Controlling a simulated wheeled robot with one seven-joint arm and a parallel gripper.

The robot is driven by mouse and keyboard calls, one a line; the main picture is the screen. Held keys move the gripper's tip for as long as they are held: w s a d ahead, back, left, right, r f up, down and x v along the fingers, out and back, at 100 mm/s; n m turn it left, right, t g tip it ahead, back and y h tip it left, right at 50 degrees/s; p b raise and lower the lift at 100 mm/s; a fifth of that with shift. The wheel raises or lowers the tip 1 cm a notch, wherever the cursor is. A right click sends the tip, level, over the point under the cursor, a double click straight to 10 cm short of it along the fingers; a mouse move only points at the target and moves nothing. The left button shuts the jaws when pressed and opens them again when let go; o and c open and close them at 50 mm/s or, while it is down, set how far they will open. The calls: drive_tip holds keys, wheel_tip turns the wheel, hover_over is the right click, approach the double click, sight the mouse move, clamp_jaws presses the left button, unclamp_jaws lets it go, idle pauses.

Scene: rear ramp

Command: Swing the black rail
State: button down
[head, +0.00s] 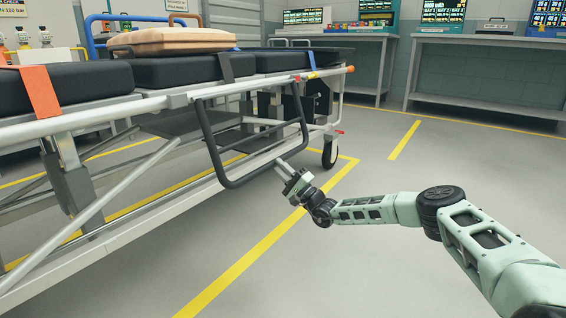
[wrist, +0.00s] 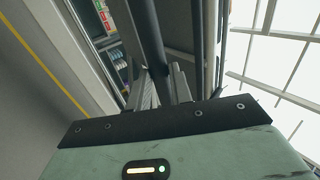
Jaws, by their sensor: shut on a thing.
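The black rail (head: 210,143) is a U-shaped tube on the near side of a wheeled stretcher (head: 120,107) in the head view. It hangs down below the side frame, with its lower bar nearest the floor. My gripper (head: 282,164) is at the right part of that lower bar, its fingers closed on the tube. In the wrist view, the rail (wrist: 149,35) runs as a dark bar down to my gripper fingers (wrist: 163,88). The exact contact is partly hidden by the fingers.
The stretcher has black pads, a tan cushion (head: 175,41) and a caster wheel (head: 330,154) close to the rail. Grey benches (head: 490,96) with screens stand along the back wall. The floor (head: 400,175) to the right is open, with yellow lines.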

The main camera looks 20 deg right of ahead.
drive_tip(key=shift+a+f, duration=0.15)
drive_tip(key=shift+a, duration=0.15)
drive_tip(key=c, duration=1.3)
unclamp_jaws()
drive_tip(key=shift+o, duration=0.2)
drive_tip(key=shift+w, duration=0.1)
drive_tip(key=shift+d, duration=0.1)
